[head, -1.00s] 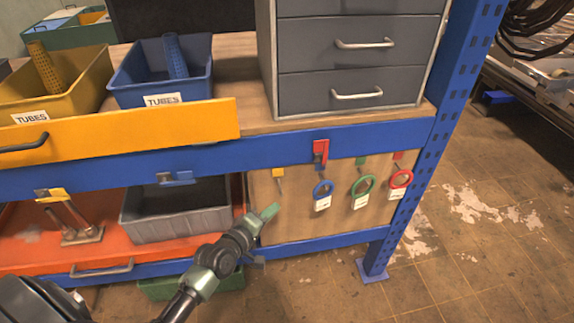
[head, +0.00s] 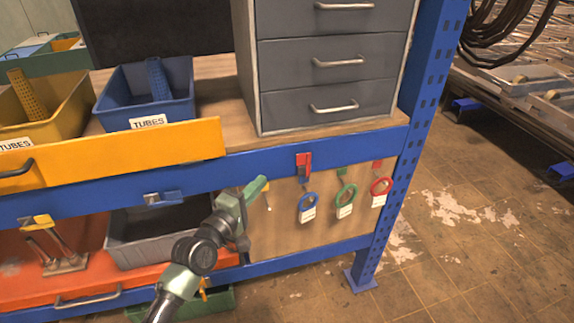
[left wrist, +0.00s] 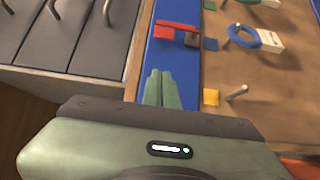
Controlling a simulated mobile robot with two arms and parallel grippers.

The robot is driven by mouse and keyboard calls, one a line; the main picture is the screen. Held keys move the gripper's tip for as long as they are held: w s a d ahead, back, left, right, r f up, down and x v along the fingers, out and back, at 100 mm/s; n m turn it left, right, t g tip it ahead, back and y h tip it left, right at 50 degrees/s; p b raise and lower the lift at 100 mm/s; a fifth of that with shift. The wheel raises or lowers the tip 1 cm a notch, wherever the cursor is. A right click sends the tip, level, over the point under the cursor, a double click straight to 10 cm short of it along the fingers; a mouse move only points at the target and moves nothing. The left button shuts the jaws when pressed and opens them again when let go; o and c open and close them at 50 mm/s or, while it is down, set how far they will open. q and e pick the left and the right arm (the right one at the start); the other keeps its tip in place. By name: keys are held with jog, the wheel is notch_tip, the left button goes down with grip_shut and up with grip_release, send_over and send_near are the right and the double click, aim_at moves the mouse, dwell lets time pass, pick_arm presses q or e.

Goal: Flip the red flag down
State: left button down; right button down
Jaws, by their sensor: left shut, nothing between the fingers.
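The red flag (head: 303,161) is a small red tab on a metal mount on the blue shelf beam, standing up. In the left wrist view the red flag (left wrist: 178,27) lies across the blue beam beyond the fingertips. My left gripper (head: 257,187) is shut and empty, a short way left of the flag and apart from it, at about the height of the beam's lower edge. The gripper (left wrist: 161,88) also shows in the left wrist view with its green fingers together. My right gripper is not in view.
Right of my gripper, rings in blue (head: 307,202), green (head: 346,193) and red (head: 380,187) hang on a wooden board (head: 327,230). A grey drawer cabinet (head: 330,70) stands above. A blue flag (head: 170,197) and a yellow flag (head: 38,221) are farther left.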

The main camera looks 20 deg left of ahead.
pick_arm(q)
jog(key=p, duration=0.1)
send_near(302, 164)
jog(key=w+a+r, duration=0.2)
jog(key=w+a, duration=0.2)
jog(key=shift+w+d+f+p, duration=0.15)
jog(key=shift+w+d+p, duration=0.2)
jog(key=shift+w+d, duration=0.3)
jog(key=shift+w+d+f+p, duration=0.15)
jog(key=shift+w+d+p, duration=0.25)
jog(key=shift+d, duration=0.4)
